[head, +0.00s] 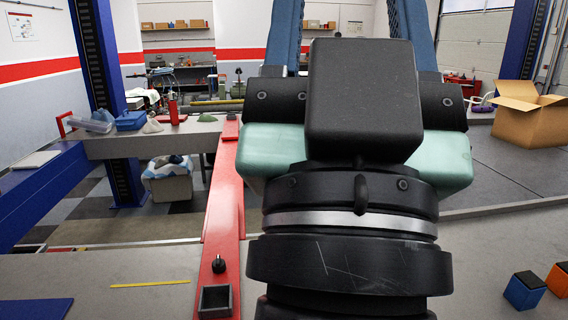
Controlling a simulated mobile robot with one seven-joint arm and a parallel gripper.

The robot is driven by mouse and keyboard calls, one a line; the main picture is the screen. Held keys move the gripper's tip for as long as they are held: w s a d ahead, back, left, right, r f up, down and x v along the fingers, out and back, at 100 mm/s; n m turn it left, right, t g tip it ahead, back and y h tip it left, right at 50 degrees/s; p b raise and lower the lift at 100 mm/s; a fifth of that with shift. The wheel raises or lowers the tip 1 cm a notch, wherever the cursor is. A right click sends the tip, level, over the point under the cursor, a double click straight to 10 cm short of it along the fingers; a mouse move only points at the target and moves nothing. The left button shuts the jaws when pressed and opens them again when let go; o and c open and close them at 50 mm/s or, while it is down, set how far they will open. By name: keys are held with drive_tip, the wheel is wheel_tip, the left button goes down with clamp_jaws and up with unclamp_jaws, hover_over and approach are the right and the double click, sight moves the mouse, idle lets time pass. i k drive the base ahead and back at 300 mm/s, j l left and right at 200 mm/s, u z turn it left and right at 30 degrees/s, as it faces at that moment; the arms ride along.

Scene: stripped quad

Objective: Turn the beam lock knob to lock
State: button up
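A small black knob (219,264) stands on the near part of a long red beam (222,205). Its lock or unlock setting is too small to read. My gripper (345,12) rises large in front of the camera, to the right of the beam, seen from behind. Its two blue fingers point up and away, wide apart, with only background between them. The fingertips are cut off by the top edge. It is apart from the near knob and hides part of the scene behind it.
A dark square holder (215,301) sits on the beam's near end. A yellow strip (150,284) lies left of it. Blue (524,290) and orange (559,279) blocks stand at right. A cardboard box (540,115) and blue posts (100,60) stand farther off.

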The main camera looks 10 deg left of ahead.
sight(218, 264)
drive_tip(key=i+j+u, duration=0.25)
drive_tip(key=i, duration=0.3)
drive_tip(key=i+j+u, duration=0.1)
drive_tip(key=i+u, duration=0.2)
drive_tip(key=i, duration=0.25)
